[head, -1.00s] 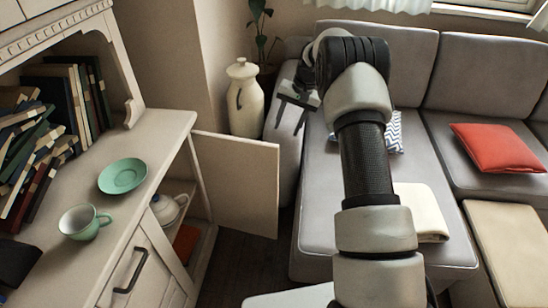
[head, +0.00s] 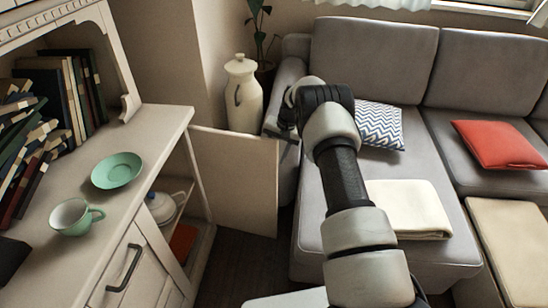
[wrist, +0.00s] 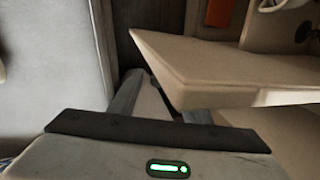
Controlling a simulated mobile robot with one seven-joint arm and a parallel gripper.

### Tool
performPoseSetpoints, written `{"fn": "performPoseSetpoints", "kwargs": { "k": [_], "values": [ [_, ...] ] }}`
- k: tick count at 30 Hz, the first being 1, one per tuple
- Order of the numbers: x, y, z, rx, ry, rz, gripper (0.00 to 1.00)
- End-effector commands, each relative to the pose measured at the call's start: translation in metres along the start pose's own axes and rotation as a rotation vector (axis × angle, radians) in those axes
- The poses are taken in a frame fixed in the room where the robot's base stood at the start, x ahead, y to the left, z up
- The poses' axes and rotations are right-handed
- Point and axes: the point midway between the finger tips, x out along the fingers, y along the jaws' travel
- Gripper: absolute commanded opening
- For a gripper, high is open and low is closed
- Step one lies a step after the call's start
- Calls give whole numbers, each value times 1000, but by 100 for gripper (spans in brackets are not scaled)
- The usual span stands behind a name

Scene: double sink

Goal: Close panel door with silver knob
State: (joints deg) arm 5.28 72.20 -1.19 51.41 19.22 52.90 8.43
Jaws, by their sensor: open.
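The panel door (head: 235,182) stands swung open from the lower cabinet, in the middle of the head view. I see no silver knob on its visible face. In the wrist view, the door (wrist: 225,70) reaches in from the right, with its near corner at my fingers. My gripper (head: 283,132) is just beyond the door's free upper corner in the head view, partly hidden by my arm. In the wrist view, my gripper (wrist: 165,100) is open, with one finger left of the door corner and the other partly hidden by it. I cannot tell whether they touch.
The cabinet top (head: 150,135) holds a green saucer (head: 117,170), a cup (head: 75,217) and books. A teapot (head: 163,206) sits inside the open compartment. A vase (head: 242,95) stands behind the door. The grey sofa (head: 325,215) is close on the right.

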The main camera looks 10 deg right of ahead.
Motion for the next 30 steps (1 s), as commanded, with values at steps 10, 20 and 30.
{"fn": "performPoseSetpoints", "kwargs": {
  "k": [10, 20, 30],
  "values": [
    [7, 0, 0, 0, 2, 0, 44],
    [7, 0, 0, 0, 1, 0, 0],
    [8, -9, 9, 12, 2, 0, 0]
  ]
}}
